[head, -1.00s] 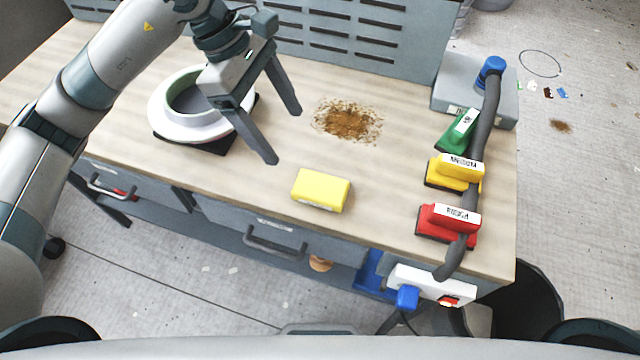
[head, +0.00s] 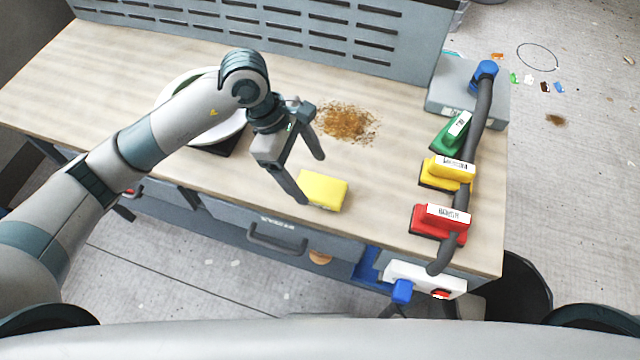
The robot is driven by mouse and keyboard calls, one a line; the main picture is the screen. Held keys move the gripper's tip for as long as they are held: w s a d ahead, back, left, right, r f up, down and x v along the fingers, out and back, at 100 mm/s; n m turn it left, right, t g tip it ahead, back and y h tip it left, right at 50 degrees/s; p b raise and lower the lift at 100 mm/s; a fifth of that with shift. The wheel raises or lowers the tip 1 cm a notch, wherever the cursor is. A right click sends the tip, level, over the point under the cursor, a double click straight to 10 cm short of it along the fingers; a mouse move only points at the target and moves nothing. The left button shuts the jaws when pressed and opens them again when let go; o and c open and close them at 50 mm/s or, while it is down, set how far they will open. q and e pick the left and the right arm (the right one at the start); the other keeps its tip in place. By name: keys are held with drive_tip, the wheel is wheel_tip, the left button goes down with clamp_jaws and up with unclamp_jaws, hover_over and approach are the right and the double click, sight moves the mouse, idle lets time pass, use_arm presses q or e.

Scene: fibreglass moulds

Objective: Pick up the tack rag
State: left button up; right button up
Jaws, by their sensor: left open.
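The tack rag looks to be the yellow block-shaped pad (head: 326,190) lying flat near the front edge of the workbench. My left gripper (head: 314,180) is open, its fingers pointing down toward the pad. One fingertip is at the pad's left edge and the other is over its far side. I cannot tell whether either touches it. My right gripper is not in view.
A brown dust patch (head: 347,123) lies behind the pad. A white ring mould (head: 175,95) is partly hidden behind my left arm. Green (head: 452,132), yellow (head: 446,173) and red (head: 440,220) sanding blocks and a grey hose (head: 478,125) stand on the right.

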sight(319, 187)
use_arm(q)
drive_tip(key=shift+f, duration=0.15)
drive_tip(key=shift+p+x, duration=0.75)
drive_tip(key=shift+p, duration=0.2)
drive_tip(key=p+x, duration=0.1)
drive_tip(key=x, duration=0.2)
drive_tip(key=shift+w, duration=0.2)
drive_tip(key=shift+d+f, duration=0.1)
drive_tip(key=shift+f, duration=0.25)
drive_tip(key=shift+c, duration=0.7)
drive_tip(key=c, duration=1)
